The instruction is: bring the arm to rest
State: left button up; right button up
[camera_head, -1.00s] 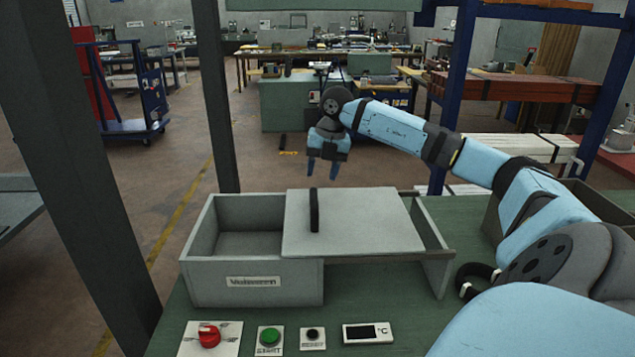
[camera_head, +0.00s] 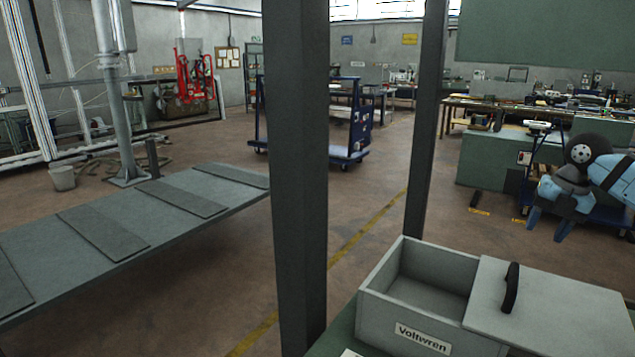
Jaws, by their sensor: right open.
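My right gripper (camera_head: 549,226) is at the right side of the head view, with its two blue fingers pointing down and apart. It is open and empty, in the air above and behind the grey box (camera_head: 392,318). My right arm (camera_head: 612,178) runs off the right edge of the view. The box is labelled Voltwren, and its left part is open and looks empty. Its grey lid (camera_head: 560,305) with a dark handle (camera_head: 511,287) covers the right part. The gripper is apart from the handle. My left gripper is not in view.
A dark post (camera_head: 300,180) stands in the middle, with a thinner post (camera_head: 425,120) right of it. A long grey table (camera_head: 120,245) lies at the left. A blue cart (camera_head: 345,135) stands behind. The floor between them is clear.

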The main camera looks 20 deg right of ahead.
jog(key=w+a+f+n+t+y, duration=0.2)
jog(key=a+f+y, duration=0.2)
jog(key=a, duration=0.6)
jog(key=w+a+f+n+t+y, duration=0.15)
jog(key=a+f+y, duration=0.25)
jog(key=a, duration=0.5)
jog(key=a+m+t+y, duration=0.5)
jog(key=a+m+t, duration=0.3)
jog(key=a, duration=0.5)
jog(key=s+d+f+m+h, duration=0.2)
jog(key=s+f+m+h, duration=1)
jog(key=f+m+h, duration=0.5)
jog(key=s+a+f+m+g+y, duration=0.1)
jog(key=s+a+f+g, duration=0.3)
jog(key=s, duration=0.5)
jog(key=s+a+f+m+g+y, duration=0.1)
jog(key=s+m+g+y, duration=0.1)
jog(key=s+g, duration=0.5)
jog(key=w+a+f+n+t+y+p, duration=0.1)
jog(key=w+a+f+t+p, duration=0.3)
jog(key=t+p, duration=0.4)
jog(key=a+f+t+y, duration=0.1)
jog(key=a, duration=0.1)
jog(key=shift+w+a+y, duration=0.3)
jog(key=shift+a+y, duration=0.1)
